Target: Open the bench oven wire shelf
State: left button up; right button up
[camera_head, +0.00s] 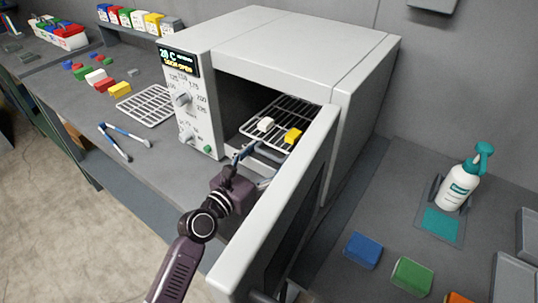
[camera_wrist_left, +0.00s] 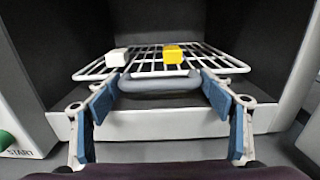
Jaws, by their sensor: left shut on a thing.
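The bench oven (camera_head: 275,45) stands on the bench with its door (camera_head: 285,215) swung open toward me. Its wire shelf (camera_head: 292,112) sits inside the chamber and bears a white block (camera_head: 265,124) and a yellow block (camera_head: 292,136). The shelf also shows in the left wrist view (camera_wrist_left: 215,62), with a grey handle (camera_wrist_left: 160,86) at its front edge. My left gripper (camera_head: 245,160) is at the oven mouth, its blue-padded fingers (camera_wrist_left: 160,95) at the two ends of the handle, shut on it.
The open door stands close to the right of my left arm. The control panel (camera_head: 188,105) is to the left. A wire rack (camera_head: 150,103) and blue-tipped tongs (camera_head: 125,138) lie on the left bench. A spray bottle (camera_head: 463,180) and coloured blocks are at the right.

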pick_arm(q)
jog(key=p+v, duration=0.1)
jog(key=v, duration=0.7)
jog(key=shift+s+a+f, duration=0.1)
jog(key=shift+s+a, duration=0.05)
jog(key=shift+s, duration=0.2)
jog(key=b+v, duration=0.1)
jog(key=v, duration=0.9)
jog(key=shift+s+a+b, duration=0.15)
jog(key=shift+s+b, duration=0.05)
jog(key=shift+b, duration=0.1)
jog(key=o, duration=1.4)
jog(key=shift+s+a, duration=0.4)
jog(key=shift+s, duration=0.15)
jog(key=v, duration=1)
jog(key=shift+s+a+r, duration=0.2)
jog(key=shift+s, duration=0.1)
